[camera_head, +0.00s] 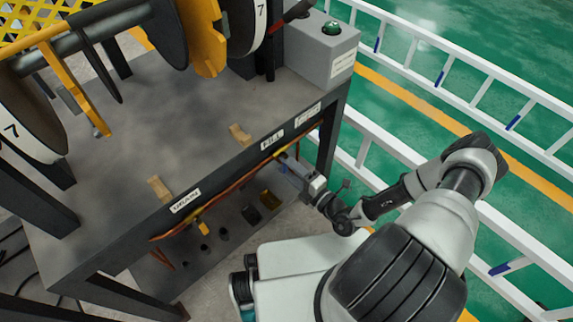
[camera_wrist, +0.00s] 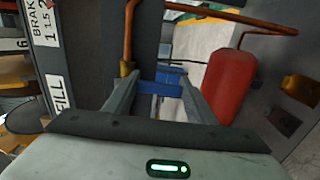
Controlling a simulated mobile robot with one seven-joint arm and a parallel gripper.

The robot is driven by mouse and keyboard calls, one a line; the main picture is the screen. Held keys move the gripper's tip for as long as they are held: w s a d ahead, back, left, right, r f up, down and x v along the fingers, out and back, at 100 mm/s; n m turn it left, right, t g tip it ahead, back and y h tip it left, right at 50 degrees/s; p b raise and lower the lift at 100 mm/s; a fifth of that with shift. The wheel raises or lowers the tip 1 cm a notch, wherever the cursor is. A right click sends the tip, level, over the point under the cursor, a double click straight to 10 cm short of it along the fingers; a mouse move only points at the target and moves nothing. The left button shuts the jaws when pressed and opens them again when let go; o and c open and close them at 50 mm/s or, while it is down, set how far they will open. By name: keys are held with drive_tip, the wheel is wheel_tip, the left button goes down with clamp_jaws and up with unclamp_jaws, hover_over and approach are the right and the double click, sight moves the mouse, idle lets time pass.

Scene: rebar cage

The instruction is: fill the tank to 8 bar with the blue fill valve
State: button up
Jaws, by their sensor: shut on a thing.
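The blue fill valve (camera_wrist: 160,86) shows in the wrist view as a blue handle between my two fingers. My gripper (camera_wrist: 158,82) is shut on it, with a finger on each side. In the head view my gripper (camera_head: 296,172) reaches under the bench's front edge, near the FILL label (camera_head: 272,140), and hides most of the valve. A red tank (camera_wrist: 230,84) stands right of the fingers in the wrist view. I see no readable pressure gauge.
A grey bench (camera_head: 150,130) carries large reels marked 7 and a box with a green button (camera_head: 332,28). A copper pipe (camera_wrist: 128,35) runs beside the valve. A DRAIN label (camera_head: 185,201) is further left. White railings (camera_head: 400,150) stand right, close to my arm.

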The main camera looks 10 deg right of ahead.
drive_tip(key=shift+s+a+f, duration=0.1)
drive_tip(key=shift+s, duration=0.05)
drive_tip(key=o, duration=1.5)
drive_tip(key=shift+o, duration=0.2)
drive_tip(key=p+v, duration=0.2)
drive_tip(key=v, duration=1.5)
drive_tip(key=shift+d, duration=0.25)
drive_tip(key=shift+s, duration=0.1)
